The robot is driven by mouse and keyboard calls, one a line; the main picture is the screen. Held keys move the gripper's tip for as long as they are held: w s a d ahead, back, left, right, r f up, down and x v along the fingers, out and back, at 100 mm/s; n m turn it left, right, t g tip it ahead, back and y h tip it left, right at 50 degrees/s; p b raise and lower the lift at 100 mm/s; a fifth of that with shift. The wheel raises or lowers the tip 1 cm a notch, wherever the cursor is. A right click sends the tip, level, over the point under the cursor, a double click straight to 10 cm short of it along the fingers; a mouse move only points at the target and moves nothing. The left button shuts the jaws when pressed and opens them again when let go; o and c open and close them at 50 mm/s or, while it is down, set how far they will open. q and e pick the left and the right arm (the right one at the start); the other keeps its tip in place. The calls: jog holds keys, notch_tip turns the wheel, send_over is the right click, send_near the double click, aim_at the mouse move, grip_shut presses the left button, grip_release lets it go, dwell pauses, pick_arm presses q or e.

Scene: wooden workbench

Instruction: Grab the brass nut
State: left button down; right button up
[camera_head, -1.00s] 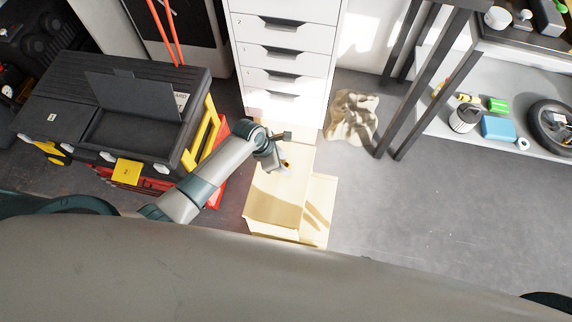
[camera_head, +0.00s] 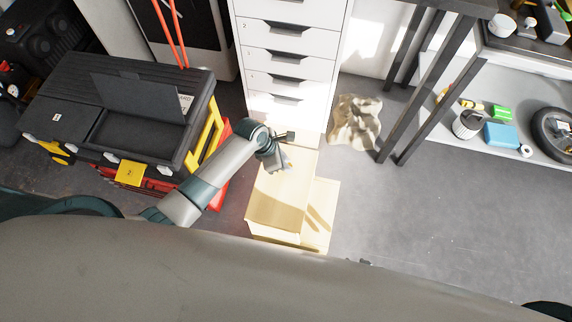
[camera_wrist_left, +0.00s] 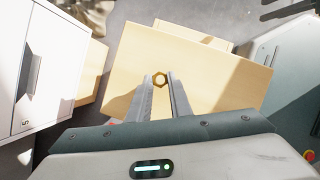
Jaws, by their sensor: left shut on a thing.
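The brass nut (camera_wrist_left: 160,80) is a small gold hexagonal ring with a hole in the middle. In the left wrist view it sits between the fingertips of my left gripper (camera_wrist_left: 161,82), which is shut on it. In the head view my left gripper (camera_head: 282,168) is over the far part of a pale wooden step box (camera_head: 272,208), and I cannot make out the nut there. The box top also shows below the fingers in the left wrist view (camera_wrist_left: 215,85). I cannot tell whether the nut touches it. My right gripper is not in view.
A white drawer cabinet (camera_head: 290,45) stands just behind the box. A black toolbox (camera_head: 60,95) is at left. A crumpled cloth (camera_head: 355,122) lies right of the cabinet, near dark table legs (camera_head: 430,90). The grey floor (camera_head: 430,220) at right is mostly clear.

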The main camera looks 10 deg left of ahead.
pick_arm(q)
jog(key=r, duration=0.1)
jog(key=d+r, duration=0.1)
jog(key=shift+s+r, duration=0.3)
jog(key=shift+r, duration=0.05)
jog(key=s+d+r, duration=0.5)
jog(key=d+r, duration=0.1)
jog(key=d, duration=0.3)
jog(key=shift+r+p, duration=0.15)
jog(key=shift+p, duration=0.3)
jog(key=shift+d+r, duration=0.1)
